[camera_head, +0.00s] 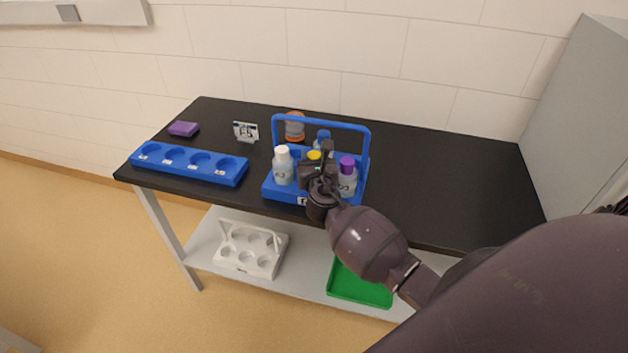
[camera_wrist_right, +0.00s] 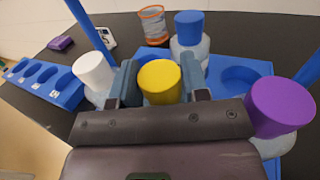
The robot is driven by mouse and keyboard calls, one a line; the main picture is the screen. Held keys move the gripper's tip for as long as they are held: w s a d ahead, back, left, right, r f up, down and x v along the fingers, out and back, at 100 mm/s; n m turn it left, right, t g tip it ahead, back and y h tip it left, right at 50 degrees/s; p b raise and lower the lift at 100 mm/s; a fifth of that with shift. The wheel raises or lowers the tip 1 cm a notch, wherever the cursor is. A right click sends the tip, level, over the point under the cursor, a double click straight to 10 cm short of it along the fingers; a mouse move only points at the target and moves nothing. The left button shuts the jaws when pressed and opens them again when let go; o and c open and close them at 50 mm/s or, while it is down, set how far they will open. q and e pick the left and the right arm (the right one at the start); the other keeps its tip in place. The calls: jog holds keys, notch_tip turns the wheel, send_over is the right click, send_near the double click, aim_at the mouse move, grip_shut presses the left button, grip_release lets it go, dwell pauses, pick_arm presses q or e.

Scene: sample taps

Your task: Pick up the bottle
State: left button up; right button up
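The task does not say which bottle. A blue carrier with a handle (camera_head: 321,122) stands on the black table and holds several capped bottles. My right gripper (camera_head: 317,165) is over its middle. In the right wrist view its fingers (camera_wrist_right: 159,82) stand on either side of a yellow-capped bottle (camera_wrist_right: 159,80), close to the cap. I cannot tell whether they press on it. The bottle's body is hidden. A white-capped bottle (camera_head: 283,167) is at left, a purple-capped bottle (camera_head: 347,178) at right, and a blue-capped bottle (camera_wrist_right: 190,40) behind. My left gripper is not in view.
A blue four-hole rack (camera_head: 222,177), a purple block (camera_head: 184,129), a small white sign (camera_head: 246,131) and an orange-rimmed container (camera_head: 295,127) are on the table. A white carrier (camera_head: 250,250) and green tray (camera_head: 358,287) are on the lower shelf. The table's right side (camera_head: 450,180) is clear.

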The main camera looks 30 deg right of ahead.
grip_shut()
jog(key=shift+r, duration=0.1)
